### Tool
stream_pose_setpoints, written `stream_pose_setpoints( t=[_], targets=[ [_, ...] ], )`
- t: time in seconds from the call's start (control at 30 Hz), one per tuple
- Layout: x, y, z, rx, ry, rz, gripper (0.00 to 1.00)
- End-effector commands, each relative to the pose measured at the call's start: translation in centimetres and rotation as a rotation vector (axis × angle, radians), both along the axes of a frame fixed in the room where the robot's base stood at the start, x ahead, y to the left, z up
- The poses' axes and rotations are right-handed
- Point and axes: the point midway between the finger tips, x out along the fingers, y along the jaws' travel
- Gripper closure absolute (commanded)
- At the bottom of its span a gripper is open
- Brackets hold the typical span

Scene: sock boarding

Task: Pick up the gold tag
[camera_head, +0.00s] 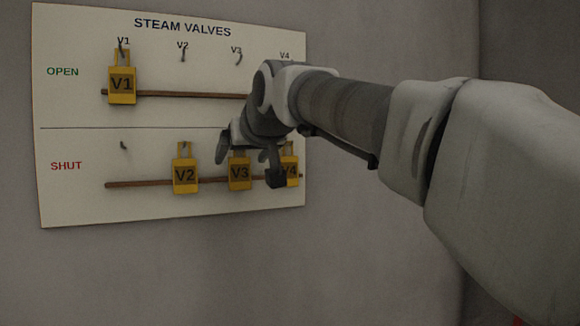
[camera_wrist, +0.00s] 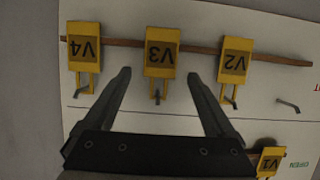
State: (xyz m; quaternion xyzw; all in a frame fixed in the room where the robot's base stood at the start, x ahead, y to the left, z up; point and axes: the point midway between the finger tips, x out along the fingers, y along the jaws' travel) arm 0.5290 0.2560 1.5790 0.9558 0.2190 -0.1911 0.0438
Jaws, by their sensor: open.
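Several gold-yellow tags hang on a white board headed STEAM VALVES. Tag V1 (camera_head: 122,86) hangs in the OPEN row. Tags V2 (camera_head: 185,175), V3 (camera_head: 240,172) and V4 (camera_head: 289,170) hang in the SHUT row, V4 partly hidden behind my gripper. My gripper (camera_head: 247,166) is open in front of the V3 area. In the wrist view, which looks upside down, V3 (camera_wrist: 161,52) lies ahead between the lines of my open fingers (camera_wrist: 160,76). V4 (camera_wrist: 84,48) is left of them and V2 (camera_wrist: 235,60) right. Nothing is between the fingertips.
The board (camera_head: 75,205) is on a grey wall (camera_head: 150,280). A brown rail (camera_head: 145,183) runs along each row, behind the tags. Small hooks hold the tags; bare hooks show at V2 (camera_head: 183,54) and V3 in the OPEN row. Neighbouring tags stand close on both sides of V3.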

Motion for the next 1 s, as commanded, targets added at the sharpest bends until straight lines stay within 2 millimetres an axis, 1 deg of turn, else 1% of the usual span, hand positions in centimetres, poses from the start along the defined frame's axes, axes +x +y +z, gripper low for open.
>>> stream_pose_setpoints(
  t=[0.03, 0.1, 0.33, 0.47, 0.5, 0.57, 0.6, 0.67, 0.7, 0.77, 0.8, 0.83, 1.0],
  targets=[
    [0.46, 0.22, -0.16, 0.0, 0.0, 0.0, 0.1],
    [0.76, 0.34, -0.29, 0.0, -0.001, 0.0, 0.1],
    [0.83, 0.36, -0.36, 0.001, -0.002, 0.0, 0.1],
    [0.82, 0.36, -0.37, 0.001, -0.002, 0.0, 0.33],
    [0.82, 0.36, -0.37, 0.001, -0.002, 0.0, 0.41],
    [0.81, 0.36, -0.37, 0.001, -0.002, 0.0, 0.51],
    [0.81, 0.36, -0.37, 0.001, -0.002, 0.0, 0.59],
    [0.81, 0.36, -0.37, 0.001, -0.002, 0.0, 0.69],
    [0.81, 0.36, -0.37, 0.001, -0.002, 0.0, 0.77],
    [0.81, 0.36, -0.37, 0.001, -0.002, 0.0, 0.87],
    [0.81, 0.36, -0.37, 0.001, -0.002, 0.0, 0.95],
    [0.81, 0.36, -0.36, 0.001, -0.002, 0.0, 0.98],
    [0.8, 0.35, -0.35, 0.001, -0.002, 0.0, 0.98]
  ],
)
